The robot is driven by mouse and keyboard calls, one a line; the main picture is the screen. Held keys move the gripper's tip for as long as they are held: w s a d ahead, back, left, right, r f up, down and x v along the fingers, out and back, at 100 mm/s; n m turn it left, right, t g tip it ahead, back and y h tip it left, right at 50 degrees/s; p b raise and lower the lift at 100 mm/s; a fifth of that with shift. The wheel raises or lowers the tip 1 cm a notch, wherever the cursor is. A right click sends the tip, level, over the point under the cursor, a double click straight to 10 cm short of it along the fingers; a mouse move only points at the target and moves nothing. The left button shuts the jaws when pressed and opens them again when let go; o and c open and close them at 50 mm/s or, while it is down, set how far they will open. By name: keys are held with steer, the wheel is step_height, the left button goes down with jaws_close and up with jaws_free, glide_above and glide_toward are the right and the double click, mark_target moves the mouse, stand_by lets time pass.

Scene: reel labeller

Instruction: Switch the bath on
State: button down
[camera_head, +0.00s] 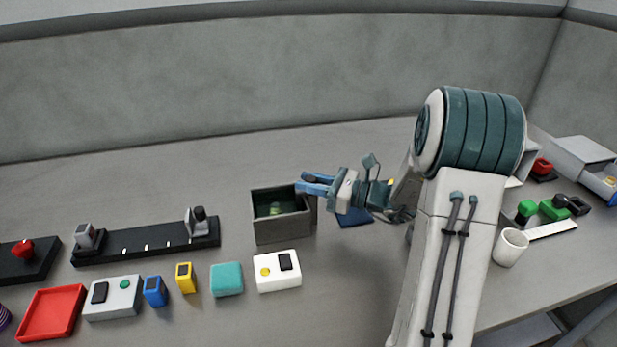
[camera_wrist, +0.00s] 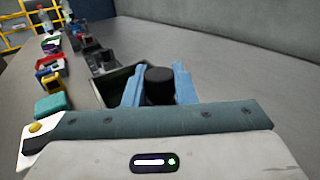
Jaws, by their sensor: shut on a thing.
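An open dark grey box (camera_head: 283,229), which looks like the bath, stands mid-table with a dark green inside and a paler green patch in it. It also shows in the wrist view (camera_wrist: 104,92), partly hidden by a finger. In front of it is a white box (camera_head: 278,284) with a yellow button (camera_head: 265,272) and a black switch (camera_head: 286,261). The switch's position is too small to tell. My gripper (camera_head: 308,183) is at the bath's right rim, above it. Its blue fingers are shut on a black cylinder (camera_wrist: 159,86).
A teal block (camera_head: 227,279), yellow and blue blocks, a grey switch box (camera_head: 125,303) and a red tray (camera_head: 52,313) stand left. A black rail (camera_head: 145,240) lies behind them. A white cup (camera_head: 510,248) and several green parts are at right. The back of the table is clear.

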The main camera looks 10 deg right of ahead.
steer(key=shift+f, duration=0.3)
steer(key=c, duration=1.2)
jaws_free()
steer(key=v, duration=1.4)
steer(key=shift+a, duration=0.1)
